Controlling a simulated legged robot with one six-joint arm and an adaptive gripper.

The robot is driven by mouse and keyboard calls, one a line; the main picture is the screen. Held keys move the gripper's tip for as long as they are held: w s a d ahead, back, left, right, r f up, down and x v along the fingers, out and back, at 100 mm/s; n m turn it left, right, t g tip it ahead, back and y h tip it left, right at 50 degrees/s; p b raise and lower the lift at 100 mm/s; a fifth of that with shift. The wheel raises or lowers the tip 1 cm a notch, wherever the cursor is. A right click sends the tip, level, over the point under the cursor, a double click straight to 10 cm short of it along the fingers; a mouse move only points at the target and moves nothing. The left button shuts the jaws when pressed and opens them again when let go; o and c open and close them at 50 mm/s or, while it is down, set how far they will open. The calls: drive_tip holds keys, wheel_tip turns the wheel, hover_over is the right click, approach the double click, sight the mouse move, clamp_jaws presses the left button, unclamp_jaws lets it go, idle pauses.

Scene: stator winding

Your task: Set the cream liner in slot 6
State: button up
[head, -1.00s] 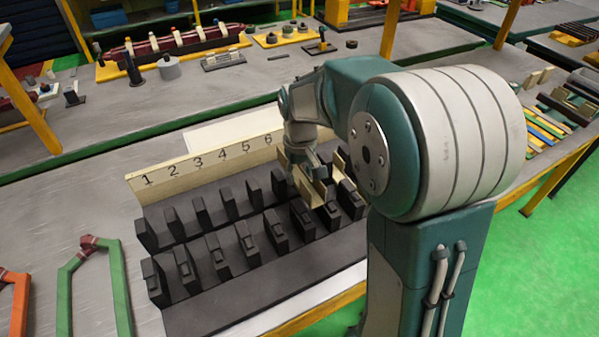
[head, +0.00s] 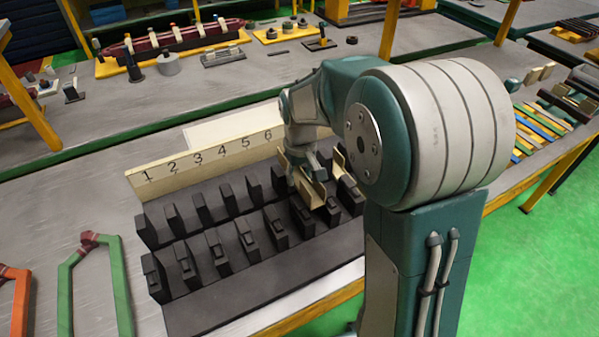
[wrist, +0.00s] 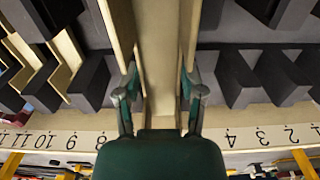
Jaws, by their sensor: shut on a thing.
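The cream liner (wrist: 160,60) is a long U-shaped channel. My gripper (wrist: 160,90) is shut on it, with one finger against each outer side wall. In the head view my gripper (head: 305,165) and the held liner (head: 314,188) are over the right part of the dark slotted stator block (head: 215,300), just right of the printed 6. In the wrist view the liner lies lengthwise between two rows of dark teeth, roughly in line with slot 6. I cannot tell whether its underside touches the slot floor.
The cream number strip (head: 205,160) stands along the block's far side; my arm hides its higher numbers in the head view. Other cream liners (wrist: 65,60) sit in slots to the left in the wrist view. Green (head: 65,290) and orange (head: 20,300) coil frames lie left of the block.

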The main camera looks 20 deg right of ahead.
drive_tip(key=shift+f, duration=3.4)
drive_tip(key=o, duration=0.9)
drive_tip(key=shift+r, duration=0.9)
drive_tip(key=shift+r, duration=3.7)
drive_tip(key=shift+r, duration=0.1)
wheel_tip(320, 180, up, 12)
drive_tip(key=shift+f, duration=0.15)
